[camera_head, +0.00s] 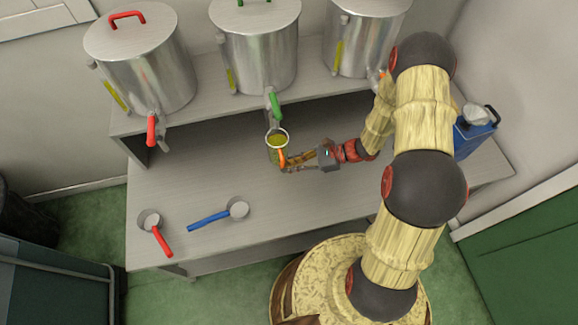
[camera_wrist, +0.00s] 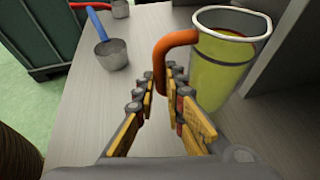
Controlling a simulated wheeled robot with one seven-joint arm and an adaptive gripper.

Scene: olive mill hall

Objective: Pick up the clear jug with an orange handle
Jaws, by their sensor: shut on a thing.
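The clear jug (camera_head: 275,143) with an orange handle stands below the green-handled tap of the middle steel tank. It holds yellow-green liquid and also shows large in the wrist view (camera_wrist: 222,65). Its orange handle (camera_wrist: 170,50) points toward my gripper. My gripper (camera_head: 286,163) reaches in from the right, and in the wrist view its fingers (camera_wrist: 166,78) are closed around the lower end of the handle. The jug looks upright. Whether its base touches the bench is hidden.
A red-handled ladle (camera_head: 150,220) and a blue-handled ladle (camera_head: 238,208) lie on the bench (camera_head: 200,185) at the left front. A blue container (camera_head: 475,130) stands at right.

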